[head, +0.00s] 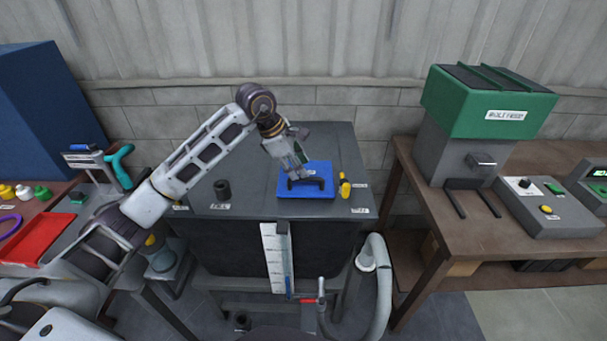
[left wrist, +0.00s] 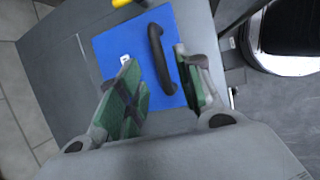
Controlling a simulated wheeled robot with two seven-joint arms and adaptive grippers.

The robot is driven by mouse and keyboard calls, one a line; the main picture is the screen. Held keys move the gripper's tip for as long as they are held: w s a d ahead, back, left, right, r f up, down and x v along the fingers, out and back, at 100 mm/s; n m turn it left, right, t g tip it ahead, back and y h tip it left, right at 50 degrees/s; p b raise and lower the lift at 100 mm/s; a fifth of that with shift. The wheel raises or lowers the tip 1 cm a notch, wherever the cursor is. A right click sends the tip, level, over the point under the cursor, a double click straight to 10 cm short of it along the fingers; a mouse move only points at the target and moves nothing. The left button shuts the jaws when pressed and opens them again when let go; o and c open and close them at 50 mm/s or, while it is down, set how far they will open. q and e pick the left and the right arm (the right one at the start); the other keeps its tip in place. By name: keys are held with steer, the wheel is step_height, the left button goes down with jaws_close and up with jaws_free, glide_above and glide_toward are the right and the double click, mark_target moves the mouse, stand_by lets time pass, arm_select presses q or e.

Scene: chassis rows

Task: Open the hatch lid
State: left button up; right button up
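The hatch lid (head: 318,191) is a flat blue square plate on top of the grey cabinet (head: 240,205), lying closed and flat. A black bar handle (head: 308,183) stands on it. My left gripper (head: 298,171) is over the lid, close to the handle. In the left wrist view, the blue lid (left wrist: 110,52) and its handle (left wrist: 159,55) show beyond the fingers. The left gripper (left wrist: 155,68) is open there, with green pads apart and the handle's near end by the right finger. I cannot tell whether they touch. My right gripper is out of view.
A grey pipe (head: 381,275) rises at the cabinet's front right. A green-topped machine (head: 470,110) stands on the right bench; a red tray (head: 38,237) lies left.

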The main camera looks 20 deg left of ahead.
mark_target(304, 179)
arm_select(q)
steer(key=x, duration=0.3)
steer(key=shift+d+f, duration=0.1)
steer(key=shift+f, duration=0.05)
steer(key=shift+w+d+f, duration=0.15)
steer(key=shift+w+f, duration=0.1)
steer(key=shift+f, duration=0.3)
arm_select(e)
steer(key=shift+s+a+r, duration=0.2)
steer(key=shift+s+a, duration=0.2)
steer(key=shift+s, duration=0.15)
arm_select(q)
steer(key=shift+c, duration=0.3)
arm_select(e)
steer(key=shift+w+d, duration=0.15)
arm_select(q)
jaws_close()
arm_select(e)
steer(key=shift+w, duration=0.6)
